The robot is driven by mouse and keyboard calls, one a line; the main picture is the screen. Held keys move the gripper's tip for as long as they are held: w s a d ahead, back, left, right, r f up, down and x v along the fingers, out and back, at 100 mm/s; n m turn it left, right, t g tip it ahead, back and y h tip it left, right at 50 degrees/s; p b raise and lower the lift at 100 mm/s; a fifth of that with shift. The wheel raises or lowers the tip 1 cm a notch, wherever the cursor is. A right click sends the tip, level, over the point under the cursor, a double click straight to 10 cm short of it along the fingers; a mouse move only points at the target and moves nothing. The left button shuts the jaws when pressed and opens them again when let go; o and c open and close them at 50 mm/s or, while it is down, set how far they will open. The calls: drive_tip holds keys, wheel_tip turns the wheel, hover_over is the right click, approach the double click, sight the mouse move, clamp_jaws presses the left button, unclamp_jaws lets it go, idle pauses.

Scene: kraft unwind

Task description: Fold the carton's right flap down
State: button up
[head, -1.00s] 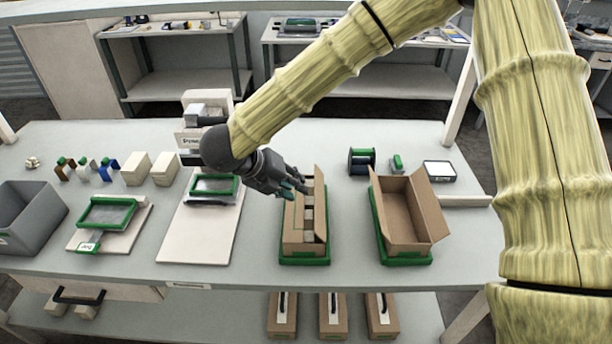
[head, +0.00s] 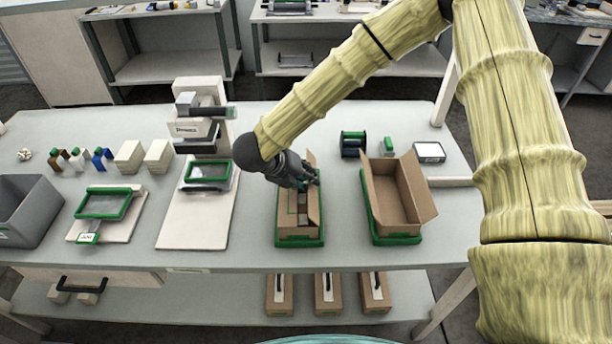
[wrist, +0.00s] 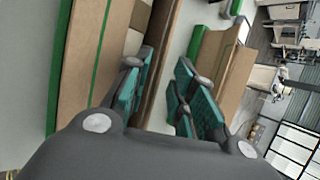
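The carton (head: 298,231) sits in a green-rimmed tray (head: 299,243) near the bench's front, with grey items partly visible inside. Its right flap (head: 314,207) stands up along the right side. My gripper (head: 310,181) is over the carton's far right part, by that flap. In the wrist view my gripper (wrist: 160,100) has its teal-padded fingers apart. The brown flap (wrist: 166,55) runs through the gap between them, closer to the left finger. I cannot tell whether a pad touches it.
A second open carton (head: 393,205) stands in a green tray just to the right. A green spool (head: 352,144) is behind. A scale-like board (head: 197,225) lies to the left, with a labelled machine (head: 196,128) behind it. The front bench strip is clear.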

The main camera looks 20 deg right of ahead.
drive_tip(key=shift+d+f, duration=0.15)
clamp_jaws()
idle(0.4)
